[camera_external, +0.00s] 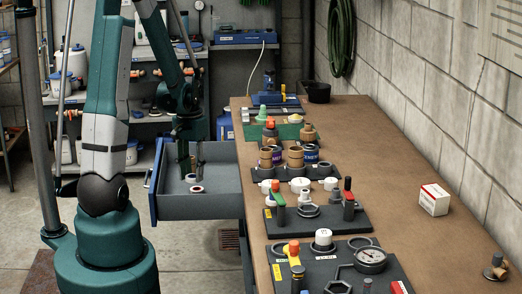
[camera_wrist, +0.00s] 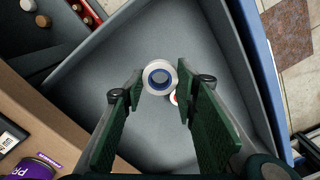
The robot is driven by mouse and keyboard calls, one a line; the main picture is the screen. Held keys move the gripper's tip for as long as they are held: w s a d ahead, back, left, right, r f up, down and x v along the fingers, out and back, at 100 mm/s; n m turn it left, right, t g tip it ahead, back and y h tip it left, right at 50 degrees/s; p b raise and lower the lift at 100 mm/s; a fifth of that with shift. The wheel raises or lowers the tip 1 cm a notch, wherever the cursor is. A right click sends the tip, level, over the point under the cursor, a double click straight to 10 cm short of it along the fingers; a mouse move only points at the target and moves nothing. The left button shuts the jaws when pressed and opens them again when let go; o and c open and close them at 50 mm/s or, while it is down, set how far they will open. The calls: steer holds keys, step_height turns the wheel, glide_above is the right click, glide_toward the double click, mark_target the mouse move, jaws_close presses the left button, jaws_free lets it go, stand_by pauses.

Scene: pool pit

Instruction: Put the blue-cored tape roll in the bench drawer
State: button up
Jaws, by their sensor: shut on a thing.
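The blue-cored tape roll (camera_wrist: 150,78), white outside with a blue inner ring, is between the tips of my gripper (camera_wrist: 160,86) in the wrist view. The fingers are shut on it from both sides. In the external view my gripper (camera_external: 189,166) points down over the open bench drawer (camera_external: 222,180), with the white roll (camera_external: 191,177) at its tips, low within the drawer walls. Whether the roll touches the drawer floor is hard to tell. The grey drawer (camera_wrist: 110,62) fills most of the wrist view.
A second small white roll with a reddish middle (camera_external: 197,189) lies in the drawer, partly hidden behind the held roll in the wrist view (camera_wrist: 174,99). The bench top (camera_external: 415,190) beside the drawer carries boards of fittings and a white-red box (camera_external: 434,200). Most of the drawer floor is bare.

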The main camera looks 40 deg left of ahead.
steer(key=shift+f+b, duration=0.75)
steer(key=shift+f, duration=2.15)
steer(key=shift+f+b, duration=0.55)
steer(key=shift+f, duration=1.3)
steer(key=shift+f, duration=0.2)
steer(key=o, duration=0.7)
steer(key=shift+c, duration=0.2)
steer(key=shift+r, duration=0.25)
step_height(320, 180, up, 12)
steer(key=p, duration=0.3)
